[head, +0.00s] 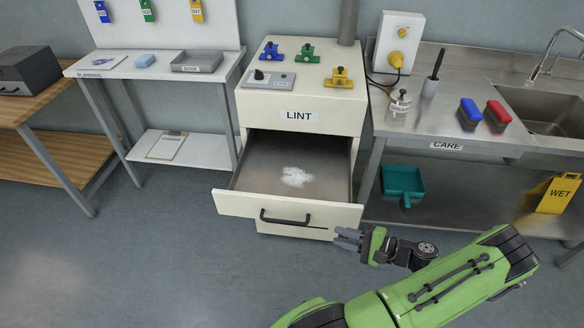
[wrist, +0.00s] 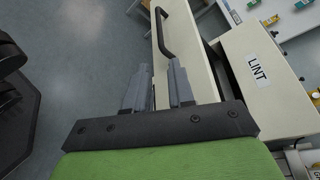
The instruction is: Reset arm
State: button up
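My gripper (head: 348,238) is at the front right corner of the open LINT drawer (head: 240,203), at the end of my green arm. In the wrist view my gripper (wrist: 156,88) shows two grey fingers set apart with nothing between them. The drawer front (wrist: 159,44) with its black handle (wrist: 163,33) lies just beyond the fingertips in that view. I cannot tell whether a finger touches it. The drawer is pulled out and holds a patch of white lint (head: 297,177). The black handle (head: 286,218) is free of my gripper in the head view.
The LINT cabinet (head: 300,100) carries blue, green and yellow clamp-like parts on top. A steel counter (head: 440,125) stands at right, with a teal dustpan (head: 403,184) and a yellow WET sign (head: 558,194) below it. Open floor (head: 130,260) lies at front left.

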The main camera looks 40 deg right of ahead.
jog(key=w+a+r+n+g+p, duration=0.1)
jog(key=w+a+r+n+g, duration=0.3)
jog(key=r, duration=0.3)
jog(key=w+a+r+n+g+h+p, duration=0.1)
jog(key=w+a+r+n+g, duration=0.2)
jog(key=a+r+n+g, duration=0.25)
jog(key=w+a+r+n+g+p, duration=0.2)
jog(key=w+a+r+n+g, duration=0.15)
jog(key=a+r, duration=0.3)
jog(key=s+a+r+n+t+h+p, duration=0.1)
jog(key=s+a+r+n+t+h, duration=0.1)
jog(key=s+a+r, duration=0.3)
jog(key=s+a+r+n+t+h+p, duration=0.1)
jog(key=s+a+r+n, duration=0.4)
jog(key=r, duration=0.5)
jog(key=shift+a+n+t+h, duration=0.3)
jog(key=shift+a+t+h, duration=0.15)
jog(key=shift+a, duration=0.5)
